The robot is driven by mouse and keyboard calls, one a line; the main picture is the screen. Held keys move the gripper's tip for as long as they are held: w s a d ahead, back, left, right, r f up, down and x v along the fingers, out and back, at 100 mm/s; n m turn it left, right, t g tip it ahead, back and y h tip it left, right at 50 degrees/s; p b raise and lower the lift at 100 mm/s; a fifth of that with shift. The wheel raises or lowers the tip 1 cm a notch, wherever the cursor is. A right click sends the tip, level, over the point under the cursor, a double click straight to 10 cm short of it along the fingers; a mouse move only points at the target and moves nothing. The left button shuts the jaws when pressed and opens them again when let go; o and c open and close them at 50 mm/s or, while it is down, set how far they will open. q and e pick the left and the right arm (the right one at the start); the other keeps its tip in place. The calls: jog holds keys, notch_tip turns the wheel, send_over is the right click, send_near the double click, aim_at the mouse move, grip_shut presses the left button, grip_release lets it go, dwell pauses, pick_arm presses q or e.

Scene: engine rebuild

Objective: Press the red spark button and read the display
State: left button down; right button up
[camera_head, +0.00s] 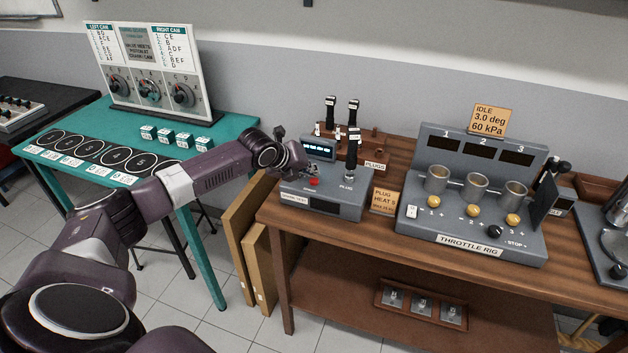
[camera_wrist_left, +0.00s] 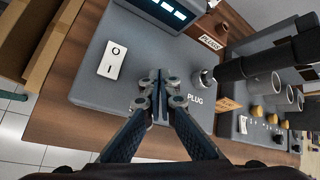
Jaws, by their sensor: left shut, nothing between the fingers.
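The grey plug tester (camera_head: 330,190) stands at the left end of the wooden bench. Its red spark button (camera_head: 314,182) shows on the top face, below my left gripper (camera_head: 303,166). The gripper is shut and empty, with fingertips close to the button; I cannot tell whether they touch it. In the left wrist view the shut fingertips (camera_wrist_left: 160,88) hide the button. The small display (camera_head: 318,147) is lit with pale cyan marks too small to read; part of it shows in the wrist view (camera_wrist_left: 166,11). A black-handled plug (camera_head: 352,160) stands upright in the PLUG socket.
A white rocker switch (camera_wrist_left: 113,59) lies left of the fingertips. More black-handled plugs (camera_head: 330,110) stand in a rack behind the tester. The throttle rig (camera_head: 470,225) is to the right. A teal table (camera_head: 215,150) with a card board stands left.

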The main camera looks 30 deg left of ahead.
aim_at(312, 181)
pick_arm(q)
jog(key=shift+f, duration=0.75)
dwell(0.6)
jog(key=shift+r, duration=0.1)
jog(key=shift+r+p, duration=0.6)
jog(key=shift+r, duration=0.3)
jog(key=shift+r, duration=0.1)
notch_tip(312, 181, up, 5)
jog(key=p, duration=0.4)
dwell(0.6)
